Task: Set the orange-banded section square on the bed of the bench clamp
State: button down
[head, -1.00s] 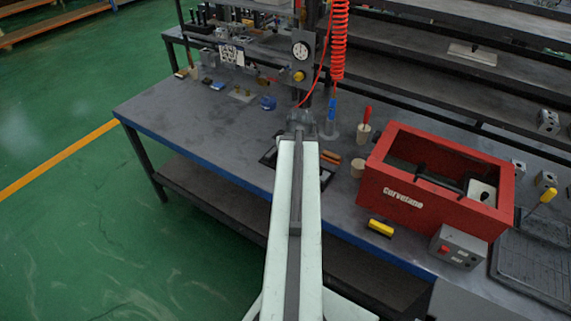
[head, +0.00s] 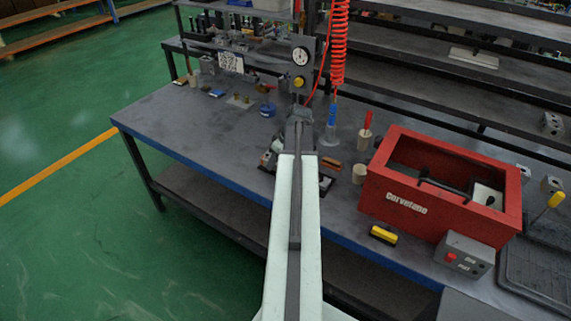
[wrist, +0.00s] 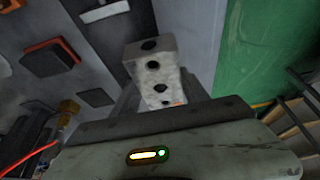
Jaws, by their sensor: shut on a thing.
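A pale grey block with several dark round holes (wrist: 153,68) fills the middle of the wrist view, with a small patch of orange at its lower end. My gripper (wrist: 160,100) is shut on this block, which sticks out beyond the dark jaw edge. In the head view a small grey block (head: 267,159) shows just left of my arm, over the bench; I cannot tell whether it touches the surface. My arm hides the jaws there. I cannot clearly make out the bench clamp's bed; dark plate edges (head: 326,182) show beside my arm.
A red open-topped box (head: 405,203) stands to the right, with a yellow-and-black item (head: 383,235) and a grey button box (head: 464,255) in front. A dial gauge post (head: 302,62) and a coiled red hose (head: 338,45) rise behind. The left bench top (head: 175,125) is mostly clear.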

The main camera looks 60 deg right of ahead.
jog(key=shift+s+d+f, duration=0.1)
jog(key=shift+s+d, duration=0.2)
jog(key=shift+d, duration=0.6)
jog(key=shift+s+d+f, duration=0.1)
jog(key=shift+s+d, duration=0.2)
jog(key=shift+d, duration=0.6)
jog(key=f+b, duration=0.4)
jog(key=shift+s+d, duration=0.15)
jog(key=shift+d, duration=0.15)
jog(key=shift+r, duration=0.25)
jog(key=shift+f, duration=0.15)
jog(key=c, duration=0.6)
grip_release()
jog(key=p+v, duration=1.1)
jog(key=v, duration=0.1)
jog(key=shift+s, duration=0.1)
